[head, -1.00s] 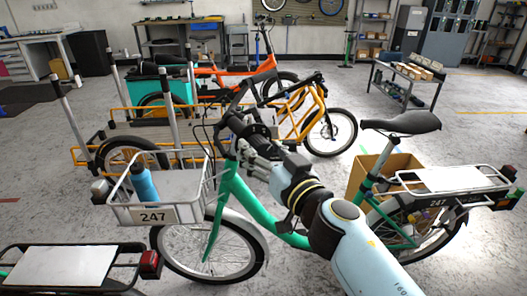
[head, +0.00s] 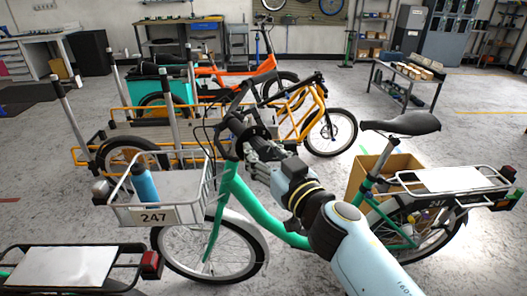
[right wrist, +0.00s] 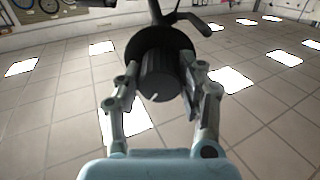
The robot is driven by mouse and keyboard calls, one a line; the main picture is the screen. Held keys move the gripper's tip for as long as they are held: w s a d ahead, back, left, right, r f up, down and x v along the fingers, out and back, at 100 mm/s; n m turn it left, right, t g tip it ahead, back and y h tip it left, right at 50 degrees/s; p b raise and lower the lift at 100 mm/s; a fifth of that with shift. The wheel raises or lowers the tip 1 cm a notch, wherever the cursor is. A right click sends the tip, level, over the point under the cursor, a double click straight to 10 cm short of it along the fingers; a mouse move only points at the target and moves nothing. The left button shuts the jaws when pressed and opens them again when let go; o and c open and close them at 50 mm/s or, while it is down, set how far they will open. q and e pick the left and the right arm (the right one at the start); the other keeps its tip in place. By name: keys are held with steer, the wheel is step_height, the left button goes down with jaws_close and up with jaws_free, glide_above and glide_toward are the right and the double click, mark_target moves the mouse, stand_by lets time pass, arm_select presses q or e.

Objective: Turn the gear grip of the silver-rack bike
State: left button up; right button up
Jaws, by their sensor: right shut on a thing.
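The green bike (head: 229,201) with the silver rear rack (head: 452,178) and the plate 247 stands upright in front of me. Its black gear grip (right wrist: 158,78) is on the handlebar end and shows end-on in the right wrist view, with a small white mark on it. My right gripper (head: 252,146) is at the handlebar in the head view. In the right wrist view its two fingers (right wrist: 160,96) lie on either side of the grip, shut on it. The contact is partly hidden by the gripper in the head view. My left gripper is not in view.
A grey front basket (head: 190,208) holds a blue bottle (head: 143,184). A black-framed rack (head: 80,248) is at the lower left. A yellow cargo bike (head: 301,108) and an orange bike (head: 236,72) stand behind. A cardboard box (head: 366,172) is beyond the green frame.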

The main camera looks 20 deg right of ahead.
steer(key=n+p, duration=0.1)
steer(key=n, duration=0.3)
steer(key=shift+n+y+p, duration=0.3)
steer(key=shift+n+p, duration=0.1)
steer(key=shift+n, duration=1.2)
steer(key=o, duration=1.2)
steer(key=shift+s, duration=0.15)
steer(key=s, duration=0.4)
steer(key=s+d, duration=0.1)
steer(key=s, duration=0.2)
steer(key=s+d, duration=0.1)
steer(key=s, duration=0.3)
steer(key=shift+s+d, duration=0.2)
steer(key=shift+s, duration=0.1)
